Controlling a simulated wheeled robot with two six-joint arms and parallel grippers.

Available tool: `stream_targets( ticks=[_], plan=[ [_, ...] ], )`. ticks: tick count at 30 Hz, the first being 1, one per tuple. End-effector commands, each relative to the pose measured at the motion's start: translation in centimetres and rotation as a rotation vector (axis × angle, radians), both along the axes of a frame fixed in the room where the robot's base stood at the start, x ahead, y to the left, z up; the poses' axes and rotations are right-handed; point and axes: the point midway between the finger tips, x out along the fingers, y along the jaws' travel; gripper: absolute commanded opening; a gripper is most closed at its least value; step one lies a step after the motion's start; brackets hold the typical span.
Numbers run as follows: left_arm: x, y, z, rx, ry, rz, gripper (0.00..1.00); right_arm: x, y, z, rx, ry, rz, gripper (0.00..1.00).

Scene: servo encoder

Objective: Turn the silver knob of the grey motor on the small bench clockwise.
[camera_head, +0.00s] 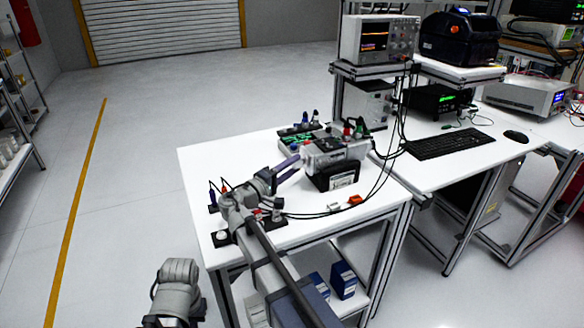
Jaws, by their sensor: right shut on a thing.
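The grey motor (338,153) lies on a dark block on the small white bench (215,165), with its left end towards my right arm. My right gripper (298,163) reaches up from the lower left of the motor, its fingers at the motor's left end. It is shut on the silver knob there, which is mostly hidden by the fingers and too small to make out. My left arm shows only as a grey link at the bottom edge; its gripper is not visible.
A circuit board (296,142) with small parts stands behind the motor. Black cables and an orange connector (355,200) lie to the front right. Small dark fixtures sit near the bench's left front. A keyboard (448,143) and instruments fill the right table. The bench's far left corner is clear.

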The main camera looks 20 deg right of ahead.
Motion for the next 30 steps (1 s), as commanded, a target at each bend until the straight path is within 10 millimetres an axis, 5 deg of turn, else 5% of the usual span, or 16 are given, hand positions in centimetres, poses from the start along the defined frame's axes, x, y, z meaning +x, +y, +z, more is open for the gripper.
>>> stream_targets(
  ticks=[5,6,14,23,30],
  plan=[
    [0.0,0.0,0.0,0.000,0.000,0.000,0.00,-0.1,-0.1,-0.1,0.003,0.001,-0.004,0.00],
    [0.0,0.0,0.0,0.000,0.000,0.000,0.00,-0.1,-0.1,-0.1,0.003,0.001,-0.004,0.43],
    [0.0,0.0,0.0,0.000,0.000,0.000,0.00,-0.1,0.0,0.0,0.002,0.002,-0.002,0.72],
    [0.0,0.0,0.0,0.000,0.000,0.000,0.00,-0.2,0.3,0.0,0.000,0.001,0.000,0.72],
    [0.0,0.0,-0.3,0.000,0.000,0.000,0.00,-1.6,3.5,-0.3,0.000,0.001,0.002,0.72]
  ],
)
